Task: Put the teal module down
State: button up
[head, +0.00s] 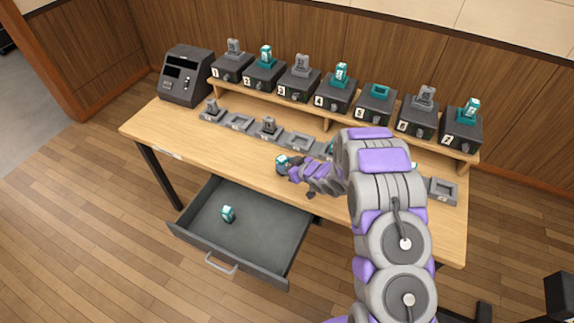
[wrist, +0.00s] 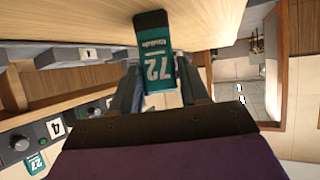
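My gripper (head: 289,166) is shut on a teal module (head: 282,160) above the desk's front part, close to the drawer side. In the wrist view the held teal module (wrist: 157,68) sits between the two fingers, with large white digits that look like 72 and a dark end. I cannot tell whether it touches the desktop. Another teal module (head: 228,213) stands in the open drawer (head: 262,231). More teal modules sit on the shelf boxes, such as those on box 2 (head: 266,56) and box 4 (head: 341,74).
The desk (head: 160,130) carries a raised shelf of numbered black boxes (head: 335,94). Below it is a row of grey trays, including an empty one (head: 238,122). A dark console (head: 187,77) stands at the left. My arm hides trays on the right. The left front desktop is clear.

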jog(key=shift+o, duration=1.4)
jog(key=shift+d, duration=0.2)
jog(key=shift+d+r, duration=0.1)
jog(key=shift+d, duration=0.15)
jog(key=p+v, duration=0.2)
jog(key=v, duration=1)
jog(key=shift+a, duration=0.1)
